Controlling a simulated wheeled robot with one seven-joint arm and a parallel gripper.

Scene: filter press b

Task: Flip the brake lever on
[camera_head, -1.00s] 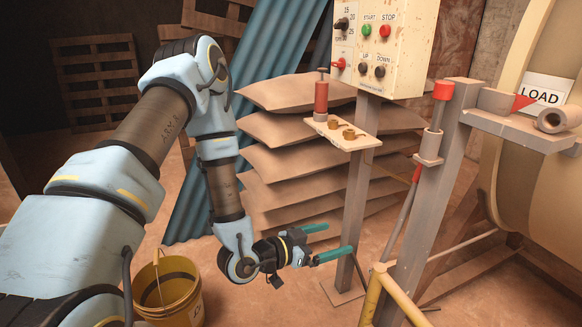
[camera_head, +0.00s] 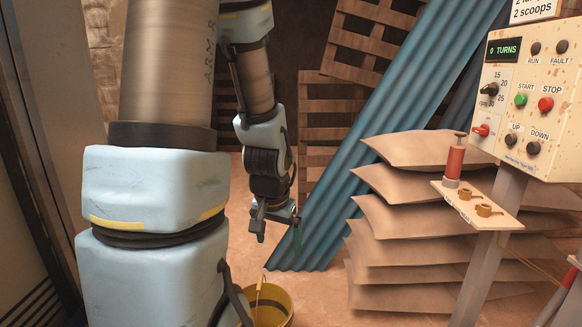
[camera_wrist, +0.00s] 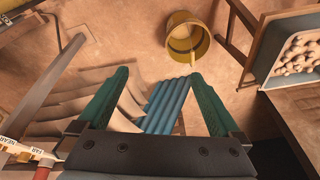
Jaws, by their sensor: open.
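A small red lever (camera_head: 481,130) sticks out at the lower left of the cream control box (camera_head: 530,100) in the head view; I cannot read its label. At the right edge, a rod with a red section (camera_head: 570,277) is partly cut off. I cannot tell from the labels which is the brake lever. My gripper (camera_head: 278,237) hangs pointing down, left of the blue corrugated sheets and well away from the box. In the wrist view my gripper (camera_wrist: 158,75) has its green fingers wide apart, with nothing between them.
A shelf (camera_head: 475,205) with a red cylinder (camera_head: 454,162) and brass pieces stands below the box. Stacked sacks (camera_head: 415,240) lie behind it. A yellow bucket (camera_head: 270,305) is on the floor near my arm. The wrist view shows a bin of pale lumps (camera_wrist: 295,50).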

